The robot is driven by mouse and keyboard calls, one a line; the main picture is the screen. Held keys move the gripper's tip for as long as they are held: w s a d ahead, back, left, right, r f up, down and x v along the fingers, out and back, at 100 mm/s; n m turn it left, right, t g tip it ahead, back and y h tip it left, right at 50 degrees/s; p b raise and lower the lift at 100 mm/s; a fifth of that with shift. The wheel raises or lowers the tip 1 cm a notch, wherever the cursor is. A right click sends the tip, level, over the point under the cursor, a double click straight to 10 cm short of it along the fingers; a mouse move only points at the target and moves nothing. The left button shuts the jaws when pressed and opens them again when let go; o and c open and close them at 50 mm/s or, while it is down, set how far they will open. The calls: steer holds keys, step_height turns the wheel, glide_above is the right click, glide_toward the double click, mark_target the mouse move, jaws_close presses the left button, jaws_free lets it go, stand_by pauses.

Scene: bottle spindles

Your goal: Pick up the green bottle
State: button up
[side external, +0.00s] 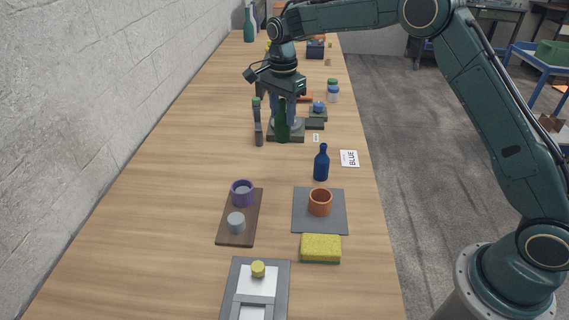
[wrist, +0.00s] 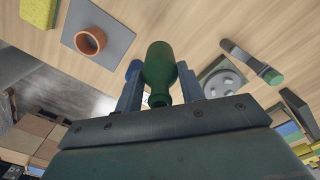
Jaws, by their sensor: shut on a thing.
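The dark green bottle (side external: 282,126) is upright under my gripper (side external: 283,104), in front of a dark square base with a pale round plate (side external: 299,127) in the side view. In the wrist view the green bottle (wrist: 158,70) sits between the two fingers of my gripper (wrist: 158,85). My gripper is shut on it. I cannot tell whether the bottle's bottom touches anything. The round plate (wrist: 222,84) also shows in the wrist view, to the right of the bottle.
A blue bottle (side external: 321,164) stands nearer the camera, beside a card reading BLUE (side external: 349,158). A grey tool with a green end (side external: 258,131) is close left of the bottle. An orange cup (side external: 320,203), purple cup (side external: 242,194) and yellow sponge (side external: 321,249) are farther forward.

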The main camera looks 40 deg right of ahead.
step_height(320, 180, up, 7)
steer(key=shift+r, duration=0.1)
steer(key=shift+s+f, duration=0.15)
steer(key=shift+f, duration=0.05)
stand_by(0.7)
steer(key=shift+s+a+f, duration=0.2)
steer(key=shift+s+f, duration=0.4)
steer(key=shift+s, duration=0.05)
steer(key=s+f, duration=0.4)
steer(key=s, duration=0.3)
steer(key=s+a+f+m, duration=0.1)
steer(key=s+f, duration=0.4)
steer(key=s, duration=0.2)
steer(key=shift+s, duration=0.4)
steer(key=shift+a+f, duration=0.1)
steer(key=shift+f, duration=1.35)
steer(key=shift+f, duration=0.45)
steer(key=shift+f, duration=2.3)
steer(key=shift+f, duration=0.2)
